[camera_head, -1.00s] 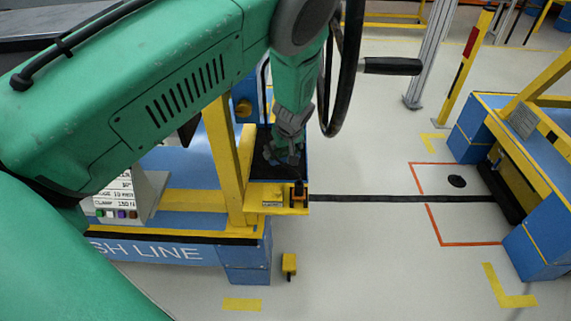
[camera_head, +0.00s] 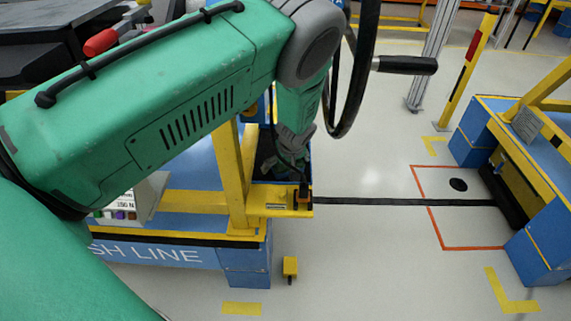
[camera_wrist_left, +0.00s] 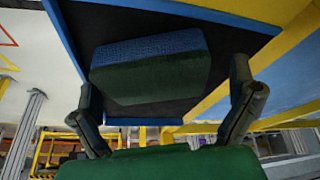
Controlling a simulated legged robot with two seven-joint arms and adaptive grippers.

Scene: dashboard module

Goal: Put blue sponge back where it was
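The blue sponge (camera_wrist_left: 150,68) lies on the dark floor of a blue-rimmed tray (camera_wrist_left: 242,22) in the left wrist view. Its near side is in dark shadow. My left gripper (camera_wrist_left: 168,112) is open, with its fingers spread wide, one towards each side of the sponge. No clear contact between fingers and sponge shows. In the head view my left gripper (camera_head: 292,150) points down over the black tray (camera_head: 264,168) on the yellow and blue bench. The sponge cannot be made out there behind the gripper. My right gripper is not in view.
A yellow post (camera_head: 230,175) stands close left of the tray. A black steering wheel (camera_head: 357,70) with a handle hangs close to the right of my left wrist.

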